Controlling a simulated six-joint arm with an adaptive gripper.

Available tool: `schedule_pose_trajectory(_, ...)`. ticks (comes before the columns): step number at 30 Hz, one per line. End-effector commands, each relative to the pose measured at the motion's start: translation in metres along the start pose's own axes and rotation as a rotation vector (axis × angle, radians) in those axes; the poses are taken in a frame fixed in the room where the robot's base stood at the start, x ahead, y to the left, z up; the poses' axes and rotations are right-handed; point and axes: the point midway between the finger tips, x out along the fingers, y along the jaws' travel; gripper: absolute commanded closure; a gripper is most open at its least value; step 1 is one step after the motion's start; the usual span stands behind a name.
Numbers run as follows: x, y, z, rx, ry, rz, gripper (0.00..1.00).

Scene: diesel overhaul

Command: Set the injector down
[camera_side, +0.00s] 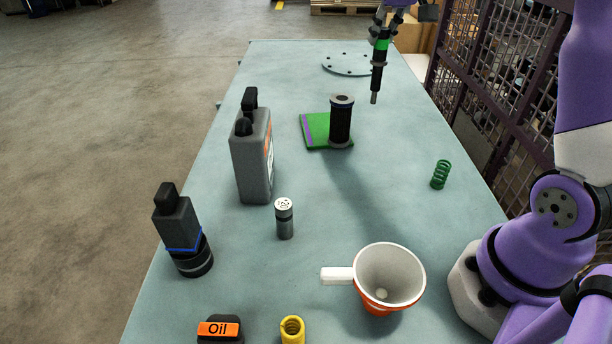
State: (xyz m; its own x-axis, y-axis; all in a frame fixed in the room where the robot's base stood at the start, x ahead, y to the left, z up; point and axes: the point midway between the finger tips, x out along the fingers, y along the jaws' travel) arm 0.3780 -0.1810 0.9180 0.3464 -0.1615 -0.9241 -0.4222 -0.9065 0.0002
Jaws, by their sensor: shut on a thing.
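The injector (378,75) is a slim black rod with a green band near its top and a narrow grey tip. It hangs nearly upright at the far right part of the table. My gripper (383,30) is at the top edge of the view, shut on the injector's upper end. The tip appears above the table surface, but the exact gap cannot be told. The upper part of my gripper is cut off by the picture edge.
A grey round plate with holes (347,64) lies behind the injector.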

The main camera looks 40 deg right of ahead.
Motion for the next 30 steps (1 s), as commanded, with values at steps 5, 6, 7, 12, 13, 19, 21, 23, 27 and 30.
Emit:
schedule_pose_trajectory(5, -0.012, -0.025, 0.009, -0.030, 0.003, -0.012, 1.00)
schedule_pose_trajectory(6, -0.013, -0.033, 0.015, -0.047, 0.002, -0.019, 1.00)
schedule_pose_trajectory(7, -0.015, -0.039, 0.020, -0.061, 0.001, -0.025, 1.00)
schedule_pose_trajectory(12, -0.019, -0.075, 0.059, -0.168, 0.002, -0.067, 1.00)
schedule_pose_trajectory(13, -0.019, -0.080, 0.067, -0.187, 0.002, -0.075, 1.00)
schedule_pose_trajectory(19, -0.020, -0.108, 0.114, -0.294, 0.003, -0.120, 1.00)
schedule_pose_trajectory(21, -0.020, -0.117, 0.130, -0.327, 0.003, -0.134, 1.00)
schedule_pose_trajectory(23, -0.021, -0.127, 0.143, -0.354, 0.004, -0.145, 1.00)
schedule_pose_trajectory(27, -0.028, -0.146, 0.149, -0.356, 0.007, -0.138, 1.00)
schedule_pose_trajectory(30, -0.036, -0.162, 0.146, -0.332, 0.010, -0.122, 1.00)
